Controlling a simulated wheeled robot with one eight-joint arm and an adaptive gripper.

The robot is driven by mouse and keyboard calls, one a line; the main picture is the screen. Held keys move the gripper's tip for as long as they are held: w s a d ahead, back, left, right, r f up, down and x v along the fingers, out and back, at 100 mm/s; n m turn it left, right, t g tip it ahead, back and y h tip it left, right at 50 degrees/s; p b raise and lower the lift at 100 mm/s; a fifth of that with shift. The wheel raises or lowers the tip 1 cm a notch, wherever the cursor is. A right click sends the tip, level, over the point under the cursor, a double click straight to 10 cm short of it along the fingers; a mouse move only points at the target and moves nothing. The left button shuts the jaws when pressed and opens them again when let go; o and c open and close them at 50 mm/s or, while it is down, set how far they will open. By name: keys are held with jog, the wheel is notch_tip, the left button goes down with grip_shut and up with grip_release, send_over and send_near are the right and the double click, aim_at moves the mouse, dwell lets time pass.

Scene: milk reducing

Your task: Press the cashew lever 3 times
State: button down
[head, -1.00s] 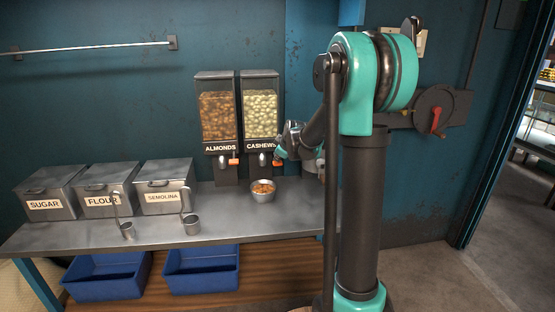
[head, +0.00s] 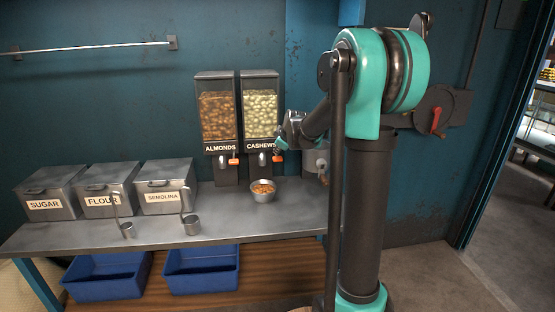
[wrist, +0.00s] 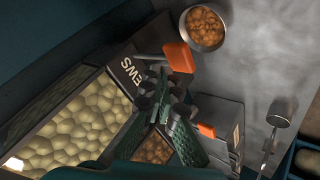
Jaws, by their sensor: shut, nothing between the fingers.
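The cashew dispenser (head: 261,110) stands at the back of the counter, filled with pale nuts behind a clear front. Its orange lever (head: 278,158) sticks out at the lower right, and it shows large in the wrist view (wrist: 180,57). My gripper (head: 279,147) is shut and empty, just above this lever. In the wrist view its fingertips (wrist: 168,88) are beside the lever; whether they touch it I cannot tell. A metal bowl (head: 263,196) with brown nuts stands on the counter below the cashew spout.
The almond dispenser (head: 217,112) stands close on the left, with its own orange lever (head: 234,161). Lidded bins for sugar, flour and semolina (head: 167,187) line the counter's left. Two metal scoops (head: 191,224) stand in front of them. Blue crates (head: 201,270) sit below.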

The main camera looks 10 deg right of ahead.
jog(key=shift+r, duration=2.45)
jog(key=s+d+f+m+g, duration=0.1)
jog(key=s+f+m, duration=0.2)
jog(key=s+f, duration=0.4)
jog(key=s+d+f+m+g+h, duration=0.1)
jog(key=s+f+m, duration=0.3)
jog(key=s, duration=1.6)
jog(key=s+d+f+m+g+h, duration=0.1)
jog(key=s+f+m, duration=0.3)
jog(key=s+f, duration=0.6)
jog(key=s+d+g, duration=0.1)
jog(key=s, duration=0.3)
jog(key=shift+f+g, duration=0.25)
jog(key=shift+g, duration=0.15)
